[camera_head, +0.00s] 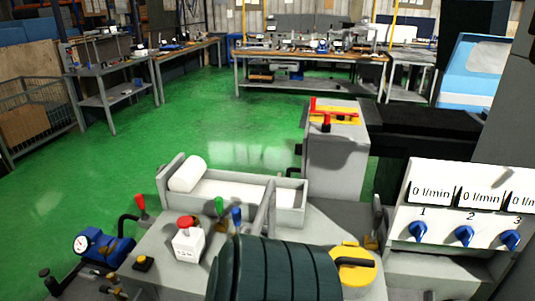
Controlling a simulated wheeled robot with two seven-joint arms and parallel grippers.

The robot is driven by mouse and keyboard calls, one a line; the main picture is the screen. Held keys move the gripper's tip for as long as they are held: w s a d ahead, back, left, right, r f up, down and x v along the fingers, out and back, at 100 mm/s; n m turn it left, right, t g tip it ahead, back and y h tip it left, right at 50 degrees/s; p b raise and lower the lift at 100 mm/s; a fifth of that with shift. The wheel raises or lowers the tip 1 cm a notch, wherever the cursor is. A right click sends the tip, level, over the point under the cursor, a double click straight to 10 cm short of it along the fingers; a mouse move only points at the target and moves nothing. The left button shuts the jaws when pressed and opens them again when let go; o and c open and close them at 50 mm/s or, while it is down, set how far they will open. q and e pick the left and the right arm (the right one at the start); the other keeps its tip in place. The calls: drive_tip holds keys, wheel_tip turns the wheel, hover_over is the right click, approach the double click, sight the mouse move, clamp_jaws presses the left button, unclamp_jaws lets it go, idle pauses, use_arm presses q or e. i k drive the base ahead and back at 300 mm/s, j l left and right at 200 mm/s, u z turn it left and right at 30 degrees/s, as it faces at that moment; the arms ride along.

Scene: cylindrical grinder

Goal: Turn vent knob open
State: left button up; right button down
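No knob in view is labelled as the vent knob, so I cannot tell which one it is. A white panel (450,210) at the right carries three blue knobs, numbered knob 1 (418,231), knob 2 (464,235) and knob 3 (510,239). Each sits below a display; the first two read 0 l/min, and the third is cut off. A yellow round part (352,272) with a dark bar across it is at the bottom, right of a dark ribbed cylinder (275,270). Neither of my grippers is in view.
A white box with a red button (188,245), a green-tipped lever (219,205), a blue-tipped lever (237,215) and a red-tipped lever (140,205) stand on the grey machine. A blue gauge unit (105,247) is at left. Green floor (200,125) behind is clear.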

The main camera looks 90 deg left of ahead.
sight(104, 250)
drive_tip(key=u, duration=4.15)
drive_tip(key=i+j+z, duration=0.15)
drive_tip(key=z, duration=0.65)
drive_tip(key=i+j+z, duration=0.15)
drive_tip(key=j, duration=0.15)
drive_tip(key=i+j+z, duration=0.2)
drive_tip(key=j, duration=0.15)
drive_tip(key=i+j+z, duration=0.15)
drive_tip(key=j, duration=0.2)
drive_tip(key=j+z, duration=0.2)
drive_tip(key=j, duration=0.15)
drive_tip(key=i+j, duration=0.1)
drive_tip(key=j, duration=0.3)
drive_tip(key=i+j, duration=0.1)
drive_tip(key=j, duration=0.3)
drive_tip(key=i+j+z, duration=0.1)
drive_tip(key=j, duration=0.35)
drive_tip(key=i+j, duration=0.15)
drive_tip(key=j, duration=0.25)
drive_tip(key=i+j, duration=0.1)
drive_tip(key=j, duration=0.3)
drive_tip(key=z, duration=0.05)
